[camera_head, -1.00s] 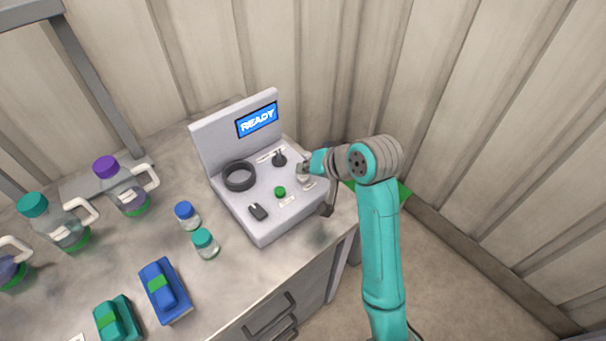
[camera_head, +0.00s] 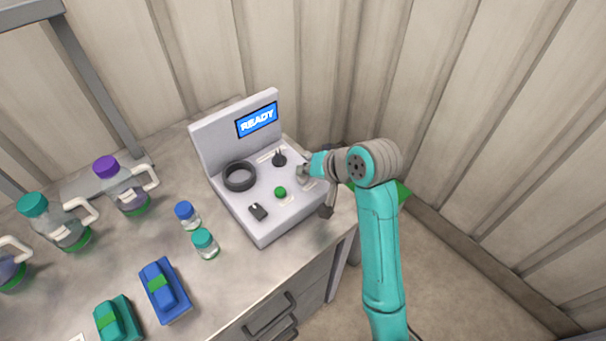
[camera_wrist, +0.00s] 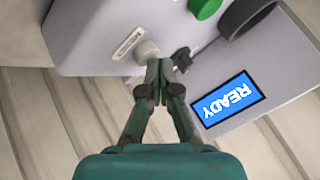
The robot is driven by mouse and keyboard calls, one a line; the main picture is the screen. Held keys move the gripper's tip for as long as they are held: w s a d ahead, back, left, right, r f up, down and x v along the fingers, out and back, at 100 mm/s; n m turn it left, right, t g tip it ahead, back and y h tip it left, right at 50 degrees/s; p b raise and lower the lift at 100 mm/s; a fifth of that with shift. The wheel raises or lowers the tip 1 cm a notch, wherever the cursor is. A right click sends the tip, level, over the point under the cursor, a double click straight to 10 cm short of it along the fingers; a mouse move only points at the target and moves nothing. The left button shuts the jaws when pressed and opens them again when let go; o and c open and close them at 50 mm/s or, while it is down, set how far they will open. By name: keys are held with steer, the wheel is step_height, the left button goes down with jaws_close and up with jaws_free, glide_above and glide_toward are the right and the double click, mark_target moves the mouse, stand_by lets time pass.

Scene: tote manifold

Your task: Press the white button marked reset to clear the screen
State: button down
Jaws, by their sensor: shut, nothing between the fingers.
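The grey console (camera_head: 262,224) stands on the bench, and its blue screen (camera_head: 257,119) reads READY. In the wrist view the screen (camera_wrist: 230,98) also shows READY. A round whitish button (camera_wrist: 147,49) sits beside a small label plate (camera_wrist: 127,42) whose text is too small to read. My gripper (camera_wrist: 159,68) is shut and empty, its fingertips right by the button's edge and overlapping it in this view. I cannot tell whether they touch. In the head view my gripper (camera_head: 303,175) is over the right part of the panel and hides the button.
The panel also carries a green button (camera_head: 280,192), a dark ring (camera_head: 239,176), a black knob (camera_head: 279,159) and a black switch (camera_head: 258,211). Bottles, two small jars (camera_head: 205,243) and a blue box (camera_head: 164,290) stand left. The wall is close behind.

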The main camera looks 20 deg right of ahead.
mark_target(306, 178)
stand_by(0.5)
steer(key=shift+r, duration=0.8)
steer(key=shift+r, duration=2.5)
